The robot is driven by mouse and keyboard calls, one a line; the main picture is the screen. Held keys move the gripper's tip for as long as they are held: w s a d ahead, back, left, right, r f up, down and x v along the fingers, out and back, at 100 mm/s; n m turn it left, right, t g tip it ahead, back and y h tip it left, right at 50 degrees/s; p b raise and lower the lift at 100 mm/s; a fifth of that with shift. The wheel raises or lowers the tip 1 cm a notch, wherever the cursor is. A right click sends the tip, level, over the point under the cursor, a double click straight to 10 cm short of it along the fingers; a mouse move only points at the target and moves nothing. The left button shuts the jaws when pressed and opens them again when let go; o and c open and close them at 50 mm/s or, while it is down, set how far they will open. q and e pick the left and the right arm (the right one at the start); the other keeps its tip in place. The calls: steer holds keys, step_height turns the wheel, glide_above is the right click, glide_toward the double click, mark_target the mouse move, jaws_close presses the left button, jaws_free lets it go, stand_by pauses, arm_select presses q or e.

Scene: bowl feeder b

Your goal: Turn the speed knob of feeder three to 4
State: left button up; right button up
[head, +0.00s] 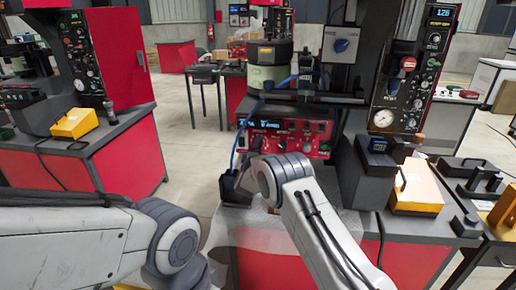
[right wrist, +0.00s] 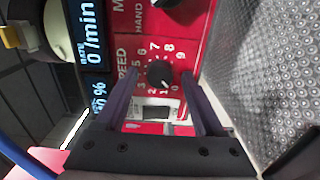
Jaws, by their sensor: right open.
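The speed knob (right wrist: 160,73) is a small black knob on a red panel in the right wrist view, with a numbered dial around it. Its pointer is too dark to read. Contact is not visible. In the head view the red feeder controller (head: 285,133) stands beyond my right arm; the arm hides its lower left, and the fingers are hard to make out. My left gripper is out of view.
A blue cable (head: 239,138) runs beside the controller. A round green-and-black bowl unit (head: 268,76) stands behind it. An orange-topped box (head: 417,187) is at the right, a yellow one (head: 74,123) at the left.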

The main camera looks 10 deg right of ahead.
steer(key=shift+c, duration=0.3)
jaws_close()
steer(key=shift+f, duration=0.1)
steer(key=shift+m+b, duration=7.65)
steer(key=shift+m, duration=4.15)
